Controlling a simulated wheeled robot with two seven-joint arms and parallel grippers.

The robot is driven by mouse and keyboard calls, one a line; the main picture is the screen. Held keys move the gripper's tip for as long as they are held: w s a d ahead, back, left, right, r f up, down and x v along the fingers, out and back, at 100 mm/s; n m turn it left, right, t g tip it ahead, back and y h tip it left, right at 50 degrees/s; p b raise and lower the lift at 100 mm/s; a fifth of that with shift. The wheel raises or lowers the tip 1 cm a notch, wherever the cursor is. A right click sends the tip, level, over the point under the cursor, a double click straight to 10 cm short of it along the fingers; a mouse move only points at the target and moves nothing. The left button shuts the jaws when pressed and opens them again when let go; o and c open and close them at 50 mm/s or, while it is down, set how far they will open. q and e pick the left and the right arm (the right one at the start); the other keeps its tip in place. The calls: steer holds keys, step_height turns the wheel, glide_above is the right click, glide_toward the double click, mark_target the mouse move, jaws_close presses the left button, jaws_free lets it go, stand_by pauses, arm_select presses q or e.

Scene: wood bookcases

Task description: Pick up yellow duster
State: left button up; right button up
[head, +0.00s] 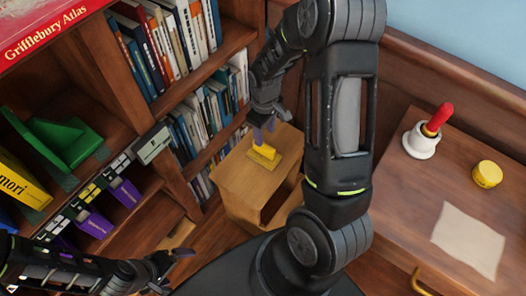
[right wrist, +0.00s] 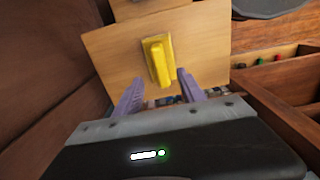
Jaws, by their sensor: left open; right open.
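The yellow duster (head: 264,153) lies on top of a small wooden cabinet (head: 242,184) beside the bookcase, with a raised yellow handle on a flat base. It also shows in the right wrist view (right wrist: 159,62), just beyond the fingertips. My right gripper (head: 266,127) is above and close to the duster, its purple fingers open and empty. In the right wrist view my right gripper (right wrist: 158,82) has the duster's handle roughly ahead of the gap between its fingers. Whether they touch it I cannot tell. My left gripper (head: 181,268) is low at the left, open and apart from the duster.
The bookcase (head: 120,60) with many books stands left of the cabinet. My right arm spans the middle.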

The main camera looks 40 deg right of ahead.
mark_target(264, 145)
steer(key=shift+f, duration=1.25)
steer(key=shift+a+f+b, duration=0.1)
steer(key=shift+f+b, duration=0.35)
steer(key=shift+f, duration=2.15)
steer(key=shift+c, duration=0.5)
jaws_close()
